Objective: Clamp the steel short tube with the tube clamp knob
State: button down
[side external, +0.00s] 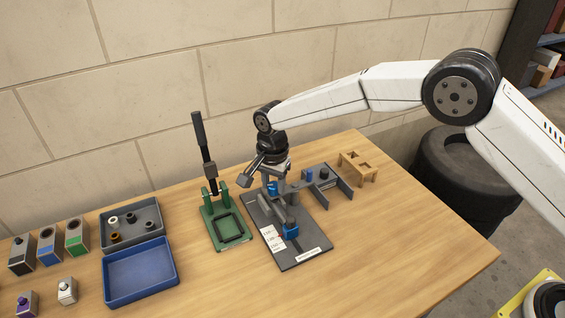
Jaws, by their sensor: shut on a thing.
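My gripper (270,187) points down over the dark grey fixture plate (309,262) and is shut on a small blue part at its fingertips, which looks like the tube clamp knob (272,188). The fingers hide part of it. Grey tubular pieces (285,211) are on the plate just below the gripper; one looks like the steel short tube, but its exact seating is too small to tell. A blue block (291,231) sits near the front of the plate.
A green press (222,228) with an upright black lever stands close on the left. A grey bracket stand (341,188) and wooden rack (358,167) are behind right. A grey parts tray (146,238) and blue tray (140,272) lie left. The table's right front is clear.

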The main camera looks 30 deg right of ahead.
aim_at(275, 184)
dwell(0.4)
jog(key=shift+c, duration=1.4)
grip_release()
jog(key=shift+r, duration=0.1)
jog(key=shift+r, duration=3.85)
jog(key=shift+d, duration=0.1)
